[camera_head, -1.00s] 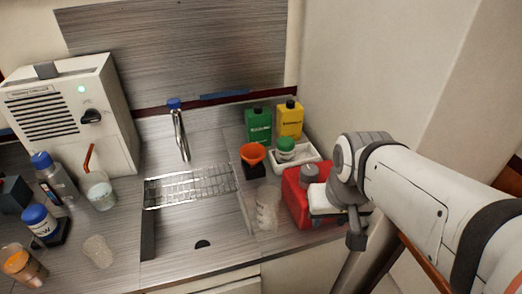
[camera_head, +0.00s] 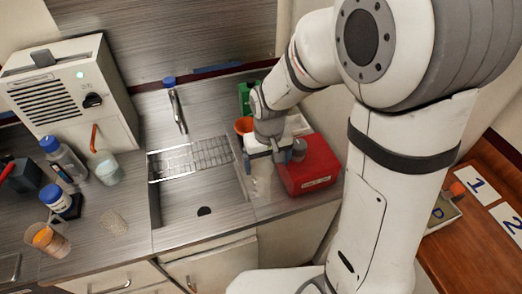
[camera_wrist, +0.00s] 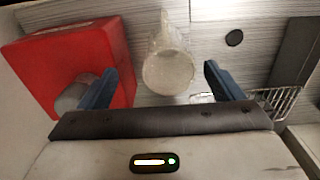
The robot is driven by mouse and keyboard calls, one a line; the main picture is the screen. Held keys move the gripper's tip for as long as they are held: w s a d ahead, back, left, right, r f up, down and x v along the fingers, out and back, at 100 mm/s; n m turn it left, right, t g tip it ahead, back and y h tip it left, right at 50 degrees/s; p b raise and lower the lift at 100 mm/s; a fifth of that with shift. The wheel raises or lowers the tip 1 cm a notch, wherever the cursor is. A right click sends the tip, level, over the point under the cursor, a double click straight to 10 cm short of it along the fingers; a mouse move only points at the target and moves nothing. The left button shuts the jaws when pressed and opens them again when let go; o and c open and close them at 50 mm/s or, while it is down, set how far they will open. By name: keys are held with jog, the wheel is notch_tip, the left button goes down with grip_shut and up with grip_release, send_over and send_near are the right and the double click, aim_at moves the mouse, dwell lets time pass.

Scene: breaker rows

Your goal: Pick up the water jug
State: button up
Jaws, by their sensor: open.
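A clear jug (camera_head: 261,181) stands on the counter strip between the sink and a red canister. In the wrist view the jug (camera_wrist: 168,72) shows from above as a round, pale, see-through opening between and beyond my fingertips. My gripper (camera_head: 268,157) is above the jug, pointing down. It is open and empty in the wrist view (camera_wrist: 160,84), with one blue finger on each side of the jug and apart from it. In the head view my gripper hides the jug's upper part.
The red canister (camera_head: 310,168) is close beside my gripper; one finger overlaps its grey cap (camera_wrist: 76,92) in the wrist view. The sink (camera_head: 196,191) with its wire rack (camera_head: 190,160) is left. An orange funnel (camera_head: 243,125) and green bottle (camera_head: 244,98) are behind.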

aim_at(264, 184)
jog(key=shift+w+a+f+p, duration=0.1)
jog(key=shift+a+f+p, duration=0.2)
jog(key=shift+f, duration=1.15)
jog(key=shift+w+a+f+p, duration=0.1)
jog(key=shift+f+p, duration=0.25)
jog(key=shift+f, duration=1.05)
jog(key=shift+w+a+f+p, duration=0.1)
jog(key=shift+a+f+p, duration=0.2)
jog(key=shift+f, duration=1.15)
jog(key=shift+d, duration=0.1)
jog(key=shift+c, duration=0.5)
jog(key=c, duration=1)
jog(key=shift+o, duration=0.2)
jog(key=shift+r, duration=0.15)
